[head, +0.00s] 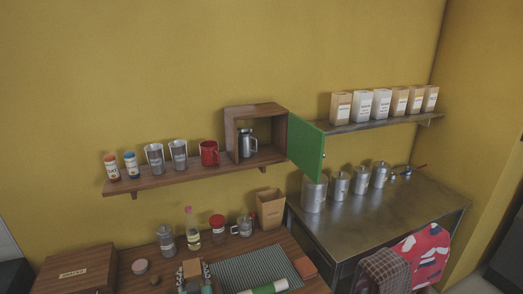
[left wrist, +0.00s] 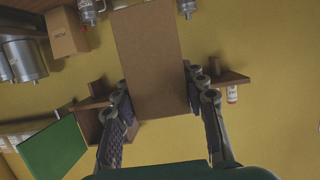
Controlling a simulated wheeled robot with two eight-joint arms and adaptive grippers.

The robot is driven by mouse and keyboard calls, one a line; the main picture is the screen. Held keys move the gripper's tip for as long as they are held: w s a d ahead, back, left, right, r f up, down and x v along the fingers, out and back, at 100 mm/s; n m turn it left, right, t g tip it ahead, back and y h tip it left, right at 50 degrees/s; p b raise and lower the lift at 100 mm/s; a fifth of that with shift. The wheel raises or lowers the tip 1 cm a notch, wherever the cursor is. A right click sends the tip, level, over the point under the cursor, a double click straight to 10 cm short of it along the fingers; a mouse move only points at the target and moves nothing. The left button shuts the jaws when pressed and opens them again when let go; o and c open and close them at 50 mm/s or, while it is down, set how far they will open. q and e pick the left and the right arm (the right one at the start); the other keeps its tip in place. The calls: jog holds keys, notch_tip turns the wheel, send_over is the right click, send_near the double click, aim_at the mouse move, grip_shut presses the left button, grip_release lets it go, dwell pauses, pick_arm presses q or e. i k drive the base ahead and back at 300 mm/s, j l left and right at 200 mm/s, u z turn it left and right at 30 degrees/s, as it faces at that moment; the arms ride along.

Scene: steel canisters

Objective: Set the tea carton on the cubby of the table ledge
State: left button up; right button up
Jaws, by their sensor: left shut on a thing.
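My left gripper (head: 194,279) is at the bottom of the head view, in front of the table items. It is shut on a plain brown carton (left wrist: 148,60), which stands out between its fingers (left wrist: 159,92) in the left wrist view; no label shows on that face. A small part of the carton (head: 192,267) shows in the head view. The wooden cubby (head: 257,107) sits at the right end of the wall ledge (head: 150,184). Its green door (head: 306,147) is swung open to the right. A steel jug (head: 247,143) stands inside. My right gripper is not in view.
Two cups, a red mug (head: 209,153) and two small jars stand on the ledge left of the cubby. Below are a bottle (head: 192,226), jars, a labelled brown carton (head: 270,209) and a ribbed mat (head: 255,268). Steel canisters (head: 314,194) stand right, under a shelf of cartons.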

aim_at(260, 153)
jog(key=i+z, duration=0.1)
jog(key=z, duration=0.35)
jog(key=i+l+z, duration=0.1)
jog(key=z, duration=0.4)
jog(key=i+z, duration=0.2)
jog(key=z, duration=0.25)
